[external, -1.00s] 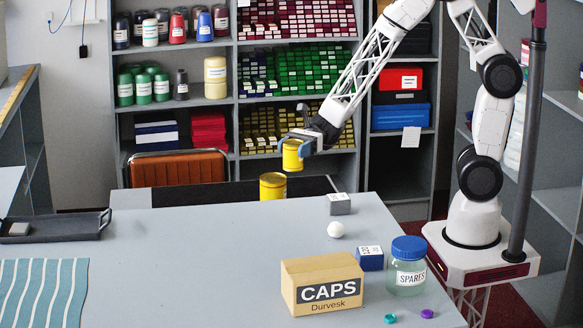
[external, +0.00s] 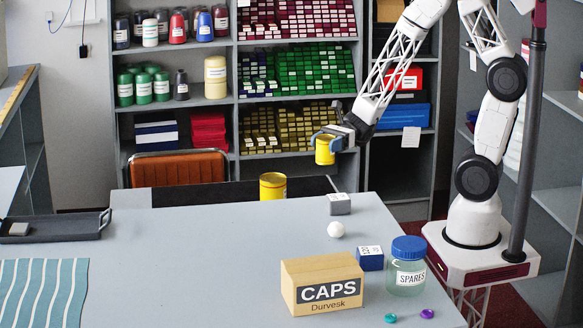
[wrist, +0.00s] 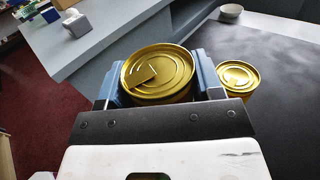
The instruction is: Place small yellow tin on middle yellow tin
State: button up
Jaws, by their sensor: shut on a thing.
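My gripper (external: 328,140) is shut on a small yellow tin (external: 325,152) and holds it in the air beyond the table's far edge. In the wrist view the tin (wrist: 157,74) sits between the blue fingers, its gold lid facing the camera. Another yellow tin (external: 272,187), which I take as the middle one, stands on a dark surface behind the table. The held tin is above and to its right in the external view, clear of it. In the wrist view the standing tin (wrist: 238,77) shows just right of the right finger.
The grey table (external: 190,260) carries a CAPS box (external: 322,284), a blue-lidded jar (external: 407,268), a blue box (external: 369,258), a white ball (external: 336,230) and a grey block (external: 340,204). An orange chair back (external: 178,168) and shelves stand behind. The dark surface (wrist: 285,125) has free room.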

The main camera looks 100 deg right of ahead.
jog(key=shift+w, duration=0.1)
dwell(0.3)
send_over(273, 177)
jog(key=f, duration=0.1)
jog(key=shift+a+f, duration=0.1)
jog(key=shift+f, duration=0.1)
dwell(0.5)
jog(key=shift+f, duration=1.8)
jog(key=shift+f, duration=0.1)
jog(key=o, duration=1.1)
jog(key=shift+v, duration=6)
